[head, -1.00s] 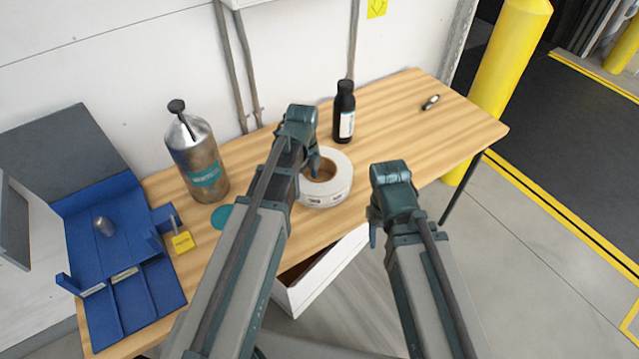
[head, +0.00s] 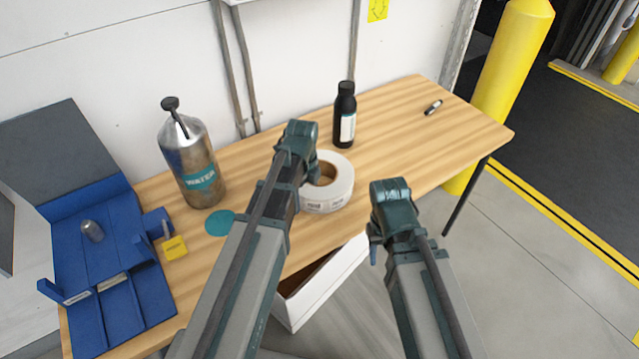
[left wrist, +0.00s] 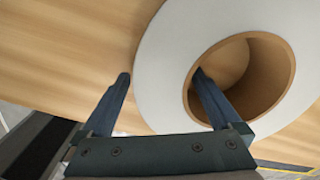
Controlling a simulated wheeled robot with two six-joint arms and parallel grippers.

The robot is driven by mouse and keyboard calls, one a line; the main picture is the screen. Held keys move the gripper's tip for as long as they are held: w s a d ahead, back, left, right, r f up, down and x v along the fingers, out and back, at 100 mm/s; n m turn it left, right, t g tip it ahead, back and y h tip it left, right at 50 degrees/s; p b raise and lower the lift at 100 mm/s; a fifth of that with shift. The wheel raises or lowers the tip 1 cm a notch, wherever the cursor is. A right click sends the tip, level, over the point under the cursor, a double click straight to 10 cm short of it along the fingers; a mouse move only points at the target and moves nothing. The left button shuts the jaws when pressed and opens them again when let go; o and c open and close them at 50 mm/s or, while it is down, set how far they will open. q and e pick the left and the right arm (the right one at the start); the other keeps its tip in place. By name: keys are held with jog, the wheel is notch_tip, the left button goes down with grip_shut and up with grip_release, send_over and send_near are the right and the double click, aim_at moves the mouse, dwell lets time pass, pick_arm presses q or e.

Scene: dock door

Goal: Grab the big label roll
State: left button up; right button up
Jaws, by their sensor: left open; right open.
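The big label roll (head: 338,190) is a white ring with a brown cardboard core, lying flat on the wooden table (head: 400,130). My left gripper (head: 311,178) is open at the roll's left side in the head view. In the left wrist view, one finger of my left gripper (left wrist: 160,85) is outside the roll's outer edge and the other is over or in the core of the roll (left wrist: 175,60). I cannot tell how deep the fingers reach. My right gripper (head: 374,245) is open and empty, in front of the table's front edge, right of the roll.
A metal water bottle (head: 190,165) stands left of the roll, with a teal disc (head: 220,222) near it. A dark bottle (head: 344,115) stands behind the roll. A blue divided tray (head: 105,250) is at the left. The table's right part is clear except a small cylinder (head: 433,107).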

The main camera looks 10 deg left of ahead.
pick_arm(q)
grip_shut()
dwell(0.3)
jog(key=shift+r, duration=0.2)
notch_tip(320, 180, up, 10)
jog(key=p, duration=1)
jog(key=shift+f, duration=0.15)
